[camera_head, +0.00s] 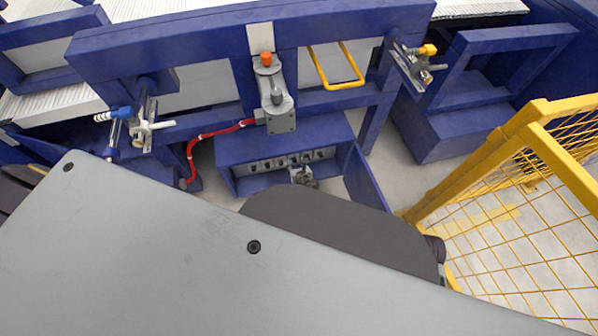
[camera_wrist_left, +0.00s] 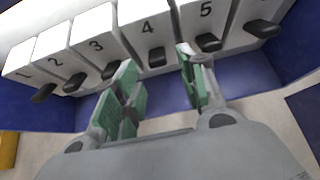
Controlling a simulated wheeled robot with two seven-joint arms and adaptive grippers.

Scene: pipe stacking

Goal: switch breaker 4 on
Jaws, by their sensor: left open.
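Breaker 4 (camera_wrist_left: 146,27) is a white block with a black lever (camera_wrist_left: 157,57) at its lower end, in the left wrist view. My left gripper (camera_wrist_left: 156,66) is open, with green-padded fingers. In that view one fingertip is left of the lever and the other right of it. The left finger overlaps the bottom of breaker 3 (camera_wrist_left: 97,38), and the right fingertip is near breaker 5 (camera_wrist_left: 203,17). I cannot tell whether the pads touch anything. In the head view my left gripper (camera_head: 303,172) is at the front of the blue breaker box (camera_head: 265,184).
Breakers 1 (camera_wrist_left: 28,60) and 2 (camera_wrist_left: 60,48) stand at the left of the row. The box has blue side walls and an open door panel (camera_head: 368,182). A red hose (camera_head: 192,150) hangs left of it. A yellow mesh fence (camera_head: 520,200) stands at right.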

